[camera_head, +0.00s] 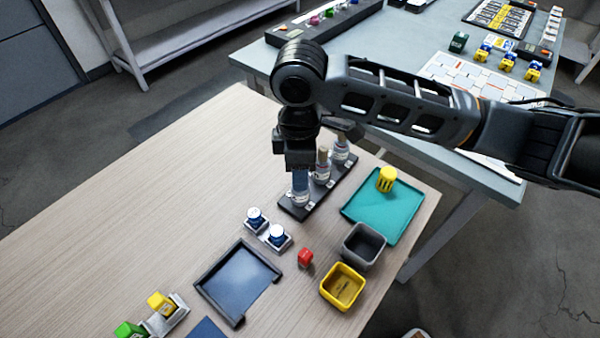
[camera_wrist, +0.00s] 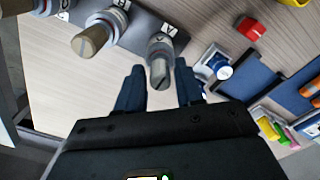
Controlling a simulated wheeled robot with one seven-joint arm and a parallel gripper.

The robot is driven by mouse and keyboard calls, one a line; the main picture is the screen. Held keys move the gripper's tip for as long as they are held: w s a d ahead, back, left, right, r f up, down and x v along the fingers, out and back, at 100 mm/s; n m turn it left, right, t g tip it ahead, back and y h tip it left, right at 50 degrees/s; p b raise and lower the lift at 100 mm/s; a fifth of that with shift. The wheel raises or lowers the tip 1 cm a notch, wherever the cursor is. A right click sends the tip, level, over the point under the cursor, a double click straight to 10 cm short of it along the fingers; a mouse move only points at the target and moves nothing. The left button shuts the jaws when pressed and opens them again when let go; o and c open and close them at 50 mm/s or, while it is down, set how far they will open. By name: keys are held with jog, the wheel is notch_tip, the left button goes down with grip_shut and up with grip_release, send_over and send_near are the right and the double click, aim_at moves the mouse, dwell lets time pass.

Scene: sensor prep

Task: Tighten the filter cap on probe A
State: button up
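Three probes stand upright in a black rack (camera_head: 318,190) on the wooden table. Probe A (camera_head: 300,198) is the nearest one in the head view, its upper part hidden behind my gripper (camera_head: 300,176). In the wrist view, probe A (camera_wrist: 160,48) stands beside a label that looks like an upside-down A. Its filter cap (camera_wrist: 159,74) is grey-brown with a line across its end. My gripper's dark blue fingers (camera_wrist: 159,78) are on either side of the cap, with gaps visible, so it looks open. I cannot tell whether a finger touches the cap.
The second probe (camera_head: 322,168) stands close beside probe A. A teal tray (camera_head: 402,222) with a yellow slotted piece (camera_head: 386,180) is to the right. Two blue-and-white pots (camera_head: 277,236), a red block (camera_head: 305,257) and grey (camera_head: 363,243) and yellow bins (camera_head: 342,287) are nearer. The table's left is clear.

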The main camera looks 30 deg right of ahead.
jog(key=c, duration=0.5)
jog(key=shift+m+p, duration=0.4)
jog(key=shift+p, duration=0.1)
jog(key=shift+r+m+p, duration=0.1)
jog(key=shift+m+p, duration=0.65)
jog(key=shift+m, duration=0.25)
jog(key=shift+m+p, duration=2.05)
jog(key=shift+m, duration=0.45)
jog(key=shift+m+p, duration=1.7)
jog(key=shift+m, duration=0.3)
jog(key=shift+a+m+p, duration=0.1)
jog(key=shift+m+p, duration=0.3)
jog(key=shift+m, duration=2.3)
